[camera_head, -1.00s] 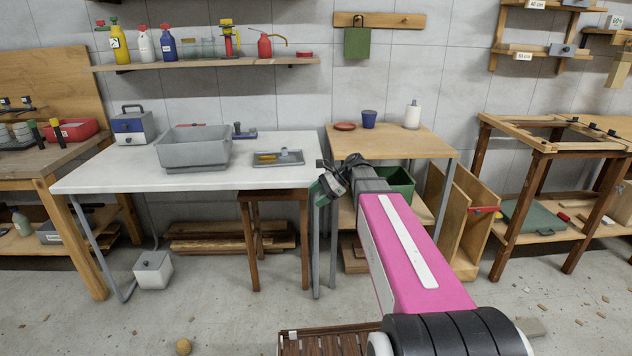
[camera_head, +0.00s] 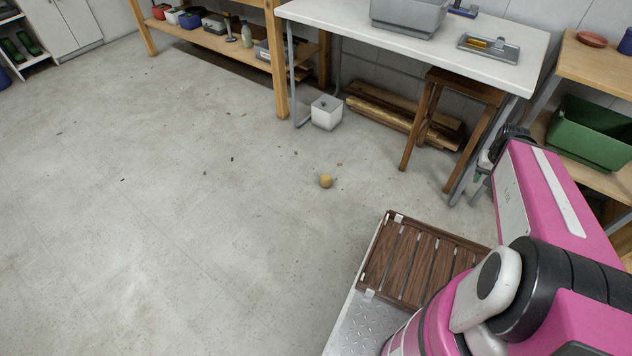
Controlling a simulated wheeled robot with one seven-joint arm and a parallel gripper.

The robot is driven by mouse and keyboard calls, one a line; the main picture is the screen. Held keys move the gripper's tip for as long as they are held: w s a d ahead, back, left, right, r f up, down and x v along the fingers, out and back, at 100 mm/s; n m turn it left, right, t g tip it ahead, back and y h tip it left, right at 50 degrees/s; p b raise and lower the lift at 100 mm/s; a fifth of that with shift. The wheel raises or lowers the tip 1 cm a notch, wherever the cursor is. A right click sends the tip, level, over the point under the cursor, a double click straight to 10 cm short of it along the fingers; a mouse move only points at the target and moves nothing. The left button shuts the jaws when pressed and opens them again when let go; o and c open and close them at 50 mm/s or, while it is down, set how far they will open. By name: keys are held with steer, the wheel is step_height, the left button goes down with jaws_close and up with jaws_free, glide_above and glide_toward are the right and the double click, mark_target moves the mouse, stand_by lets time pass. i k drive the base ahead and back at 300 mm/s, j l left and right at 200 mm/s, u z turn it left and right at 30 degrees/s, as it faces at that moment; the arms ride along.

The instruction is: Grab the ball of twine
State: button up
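A small tan ball of twine (camera_head: 326,181) lies on the bare concrete floor, near the middle of the head view. It is left of my arm and in front of the white table. My gripper (camera_head: 484,172) is at the far end of my pink arm, by the right table leg, mostly hidden behind the arm. It is well to the right of the ball and apart from it. Its fingers are too small and hidden to tell whether they are open or shut.
A white box (camera_head: 326,112) stands on the floor beyond the ball. A wooden stool (camera_head: 462,90) and stacked boards (camera_head: 385,106) are under the white table (camera_head: 350,22). A green bin (camera_head: 590,135) sits on a shelf at right.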

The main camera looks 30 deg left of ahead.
mark_target(325, 179)
steer(key=i+u, duration=0.1)
steer(key=u, duration=1.7)
